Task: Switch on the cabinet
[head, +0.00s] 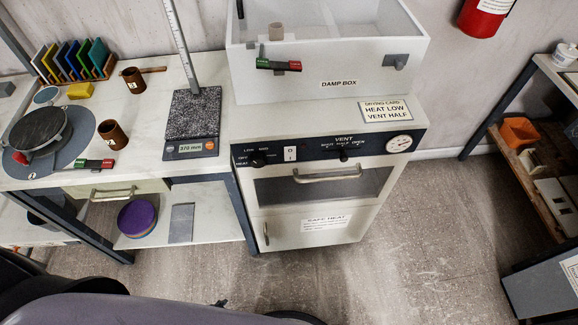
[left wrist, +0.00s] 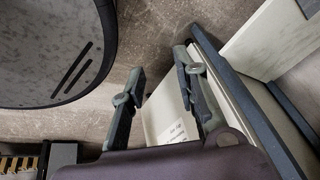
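The white drying cabinet (head: 300,228) stands right of the bench, with an oven-like window door and a lower door labelled "SAFE HEAT". Its black control panel (head: 318,148) carries a heat knob (head: 257,162) at left, a white rocker switch (head: 291,154) marked O and I, a vent slider (head: 344,157) and a round dial (head: 400,143). I cannot tell which side of the rocker is pressed. My left gripper (left wrist: 158,62) is open and empty, low in front of the cabinet; the labelled door (left wrist: 178,130) shows beyond its fingers. My right gripper is out of view.
A damp box (head: 330,75) stands on the cabinet top beside a drying card (head: 385,110). The bench at left holds a scale (head: 190,147), a wheel (head: 38,135) and brown cups. A bench leg (head: 235,205) stands beside the cabinet. The floor (head: 420,240) to the right is clear.

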